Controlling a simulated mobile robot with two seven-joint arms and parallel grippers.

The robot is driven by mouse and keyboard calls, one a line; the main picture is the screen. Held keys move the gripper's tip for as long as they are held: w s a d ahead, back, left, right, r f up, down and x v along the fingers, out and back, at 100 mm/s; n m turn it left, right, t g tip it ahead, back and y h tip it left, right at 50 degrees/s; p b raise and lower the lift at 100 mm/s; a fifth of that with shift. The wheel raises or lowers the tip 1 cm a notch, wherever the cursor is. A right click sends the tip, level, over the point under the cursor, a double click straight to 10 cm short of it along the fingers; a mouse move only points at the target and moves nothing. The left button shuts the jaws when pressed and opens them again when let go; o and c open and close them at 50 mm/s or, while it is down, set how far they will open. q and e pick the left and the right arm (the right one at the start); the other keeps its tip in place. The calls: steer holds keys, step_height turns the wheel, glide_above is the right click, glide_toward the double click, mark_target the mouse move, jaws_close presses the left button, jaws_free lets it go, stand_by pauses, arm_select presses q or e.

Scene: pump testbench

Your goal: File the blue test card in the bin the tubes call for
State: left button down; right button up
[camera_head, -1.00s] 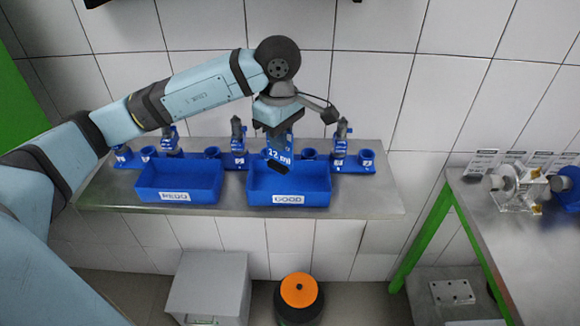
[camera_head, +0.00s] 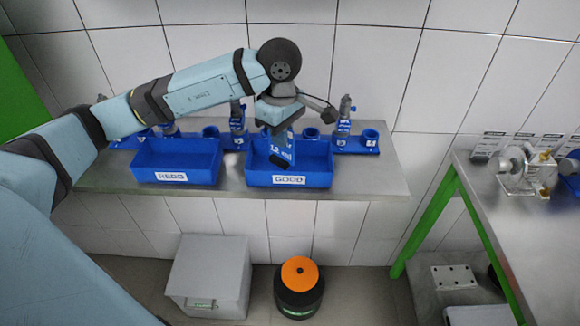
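My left gripper (camera_head: 281,158) hangs over the GOOD bin. It appears shut on the blue test card (camera_head: 283,146), which is marked "12 ml" and hangs upright. A dark finger covers the card's lower part. The blue GOOD bin (camera_head: 316,182) stands on the bench under the card; I cannot tell whether the card's lower edge is inside it. The blue REDO bin (camera_head: 205,178) stands to its left. Behind the bins is a row of blue tube holders with grey fittings (camera_head: 343,116). Liquid levels in the tubes are too small to read. My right gripper is not in view.
The grey bench (camera_head: 375,190) has free room at its right end. A second bench with a green leg (camera_head: 430,220) stands at the right, carrying a clear pump assembly (camera_head: 525,170). A grey box (camera_head: 210,272) and an orange-topped black bin (camera_head: 299,285) stand on the floor.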

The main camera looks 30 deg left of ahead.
arm_select(q)
steer(key=c, duration=1.2)
jaws_free()
steer(key=shift+c, duration=0.2)
steer(key=shift+r, duration=0.15)
step_height(320, 180, up, 14)
steer(key=shift+f+p, duration=0.2)
steer(key=shift+p, duration=0.1)
